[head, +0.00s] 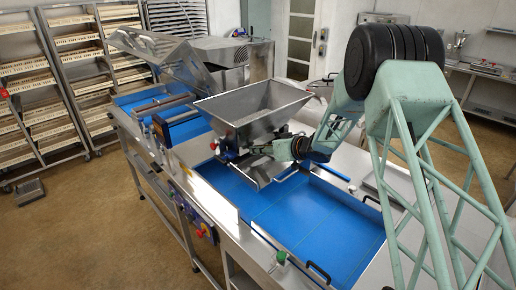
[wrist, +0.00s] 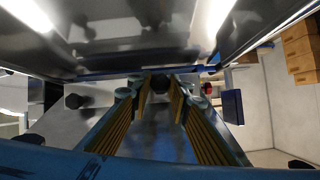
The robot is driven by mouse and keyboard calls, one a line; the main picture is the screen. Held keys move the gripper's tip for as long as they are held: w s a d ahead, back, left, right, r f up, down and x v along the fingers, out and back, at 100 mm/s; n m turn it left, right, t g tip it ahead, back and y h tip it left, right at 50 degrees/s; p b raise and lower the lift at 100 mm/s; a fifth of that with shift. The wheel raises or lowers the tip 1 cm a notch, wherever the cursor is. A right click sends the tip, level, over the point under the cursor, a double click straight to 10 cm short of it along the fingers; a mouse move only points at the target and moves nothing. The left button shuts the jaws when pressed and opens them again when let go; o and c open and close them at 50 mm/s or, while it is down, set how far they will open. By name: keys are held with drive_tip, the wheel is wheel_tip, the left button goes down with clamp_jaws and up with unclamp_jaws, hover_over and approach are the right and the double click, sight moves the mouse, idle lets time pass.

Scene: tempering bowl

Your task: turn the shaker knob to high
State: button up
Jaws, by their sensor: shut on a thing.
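The shaker knob (wrist: 160,83) is a small dark round piece in the wrist view, between the tips of my gripper (wrist: 159,96). The gripper's yellow ribbed fingers reach forward on both sides and are shut on the knob. In the head view, my gripper (head: 247,152) reaches in from the right below the steel hopper (head: 252,104), to its near left side. The knob is too small and covered to make out there, and its pointer or setting marks are not readable in either view.
The hopper stands over a blue belt (head: 330,226) with raised metal edges. A small screen (head: 161,131) and a panel with red and green buttons (head: 205,232) are at the machine's front. The hopper wall hangs close above my gripper. Tray racks (head: 83,60) stand at the left.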

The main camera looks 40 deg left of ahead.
drive_tip(key=shift+w+m+g+y, duration=0.2)
drive_tip(key=shift+m+g+y, duration=0.1)
drive_tip(key=shift+m+g, duration=0.9)
drive_tip(key=shift+w+m+g, duration=0.1)
drive_tip(key=shift+m+g, duration=0.4)
drive_tip(key=shift+m, duration=0.4)
drive_tip(key=o, duration=0.9)
drive_tip(key=shift+c, duration=0.2)
drive_tip(key=v, duration=1.2)
drive_tip(key=shift+f, duration=0.3)
drive_tip(key=shift+d, duration=0.1)
